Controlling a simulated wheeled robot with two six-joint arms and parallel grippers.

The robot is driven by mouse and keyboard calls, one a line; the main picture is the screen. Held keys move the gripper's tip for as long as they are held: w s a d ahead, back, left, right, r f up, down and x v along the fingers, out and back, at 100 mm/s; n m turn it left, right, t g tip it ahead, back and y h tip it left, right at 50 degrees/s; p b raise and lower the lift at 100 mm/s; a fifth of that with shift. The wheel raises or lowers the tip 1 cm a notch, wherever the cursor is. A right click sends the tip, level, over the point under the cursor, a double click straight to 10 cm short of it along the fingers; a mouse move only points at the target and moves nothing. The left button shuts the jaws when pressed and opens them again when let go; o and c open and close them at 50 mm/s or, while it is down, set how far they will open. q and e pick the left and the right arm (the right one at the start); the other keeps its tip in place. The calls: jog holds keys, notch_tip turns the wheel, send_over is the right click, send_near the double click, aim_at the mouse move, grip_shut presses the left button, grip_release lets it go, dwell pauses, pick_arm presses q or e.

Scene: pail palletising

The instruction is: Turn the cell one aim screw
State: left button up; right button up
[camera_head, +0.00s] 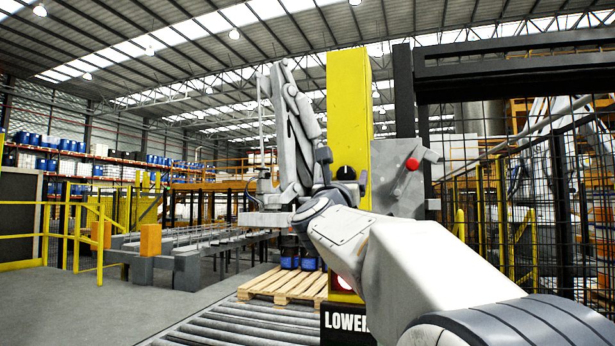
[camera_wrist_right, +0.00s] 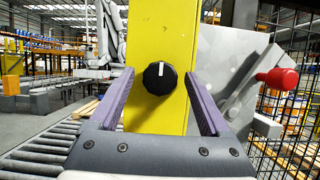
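A black round knob (camera_head: 346,173) with a white mark, the likely aim screw, sits on the yellow post (camera_head: 347,105). In the right wrist view the knob (camera_wrist_right: 160,78) is centred and its white mark points straight up. My right gripper (camera_head: 343,182) is at the post, in front of the knob. In the right wrist view its two purple-padded fingers (camera_wrist_right: 160,90) are open, one on each side of the knob, with clear gaps. Whether the fingertips reach the knob's depth I cannot tell. My left gripper is not in view.
Right of the post is a grey box (camera_head: 396,190) with a red-knobbed lever (camera_head: 412,164), then a mesh fence (camera_head: 490,200). A red button (camera_head: 344,283) is low on the post. Behind stand a pallet with blue pails (camera_head: 290,263) and a grey palletising arm (camera_head: 290,120).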

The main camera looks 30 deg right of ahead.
grip_shut()
jog(key=shift+f+n+y+b, duration=0.15)
jog(key=shift+n+y+b, duration=0.15)
jog(key=shift+n+b, duration=0.6)
jog(key=shift+s+d+n+t+y+b, duration=0.1)
jog(key=shift+n+t+y+b, duration=0.25)
jog(key=shift+n+t, duration=0.55)
jog(key=n+y, duration=0.1)
jog(key=n, duration=0.2)
jog(key=shift+y, duration=0.25)
jog(key=shift+r+n+t+y, duration=0.2)
jog(key=shift+n+t+y, duration=0.25)
jog(key=shift+n, duration=0.85)
jog(key=shift+n+y, duration=0.3)
jog(key=shift+y, duration=0.05)
jog(key=shift+o, duration=0.3)
grip_release()
